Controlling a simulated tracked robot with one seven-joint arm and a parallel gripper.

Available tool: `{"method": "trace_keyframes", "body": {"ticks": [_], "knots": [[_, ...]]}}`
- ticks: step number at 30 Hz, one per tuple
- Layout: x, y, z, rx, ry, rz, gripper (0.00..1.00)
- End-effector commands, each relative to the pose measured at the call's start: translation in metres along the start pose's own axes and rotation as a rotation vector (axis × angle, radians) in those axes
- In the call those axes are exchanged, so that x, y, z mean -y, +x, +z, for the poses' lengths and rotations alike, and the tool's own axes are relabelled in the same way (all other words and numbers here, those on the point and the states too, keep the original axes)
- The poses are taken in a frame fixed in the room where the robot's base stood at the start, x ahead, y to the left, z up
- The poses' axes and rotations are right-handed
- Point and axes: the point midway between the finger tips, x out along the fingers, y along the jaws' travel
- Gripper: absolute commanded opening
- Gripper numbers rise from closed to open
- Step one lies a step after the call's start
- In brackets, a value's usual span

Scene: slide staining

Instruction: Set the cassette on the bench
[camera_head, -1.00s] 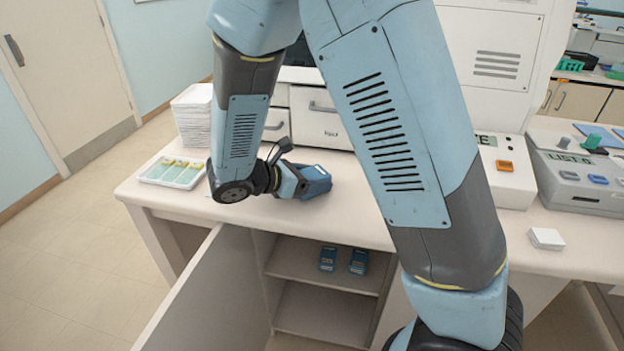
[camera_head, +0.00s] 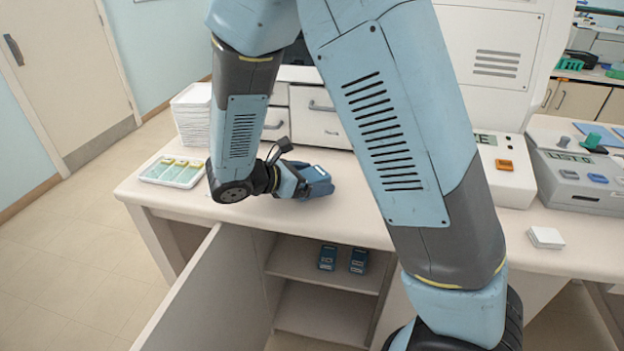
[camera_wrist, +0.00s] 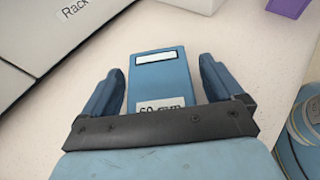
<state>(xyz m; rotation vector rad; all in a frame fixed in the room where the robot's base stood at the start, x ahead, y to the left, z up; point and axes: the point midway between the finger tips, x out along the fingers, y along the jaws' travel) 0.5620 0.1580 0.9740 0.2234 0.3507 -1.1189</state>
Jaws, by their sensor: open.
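The blue cassette (camera_wrist: 162,78) with a white label lies on the white bench top between the fingers of my gripper (camera_wrist: 160,88) in the wrist view. A gap shows between the cassette and each finger. The cassette's near end is hidden by the gripper body. In the head view my gripper (camera_head: 305,184) is low over the bench (camera_head: 345,220), with the cassette (camera_head: 322,180) at its far end. Two more dark blue cassettes (camera_head: 327,257) (camera_head: 359,261) stand on the cabinet shelf below.
A tray of slides (camera_head: 172,172) and a white stack (camera_head: 192,115) stand to the left. Drawers (camera_head: 315,117) rise behind. The cabinet door (camera_head: 185,300) hangs open below the bench. White slabs (camera_head: 546,238) and a device (camera_head: 575,178) are at the right.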

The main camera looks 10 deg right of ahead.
Motion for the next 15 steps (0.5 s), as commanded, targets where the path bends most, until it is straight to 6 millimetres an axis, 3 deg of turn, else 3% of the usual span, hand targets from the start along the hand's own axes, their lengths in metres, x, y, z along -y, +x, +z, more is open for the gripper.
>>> {"method": "trace_keyframes", "body": {"ticks": [15], "knots": [[-0.001,-0.089,0.0,-0.001,0.0,0.004,0.94]]}}
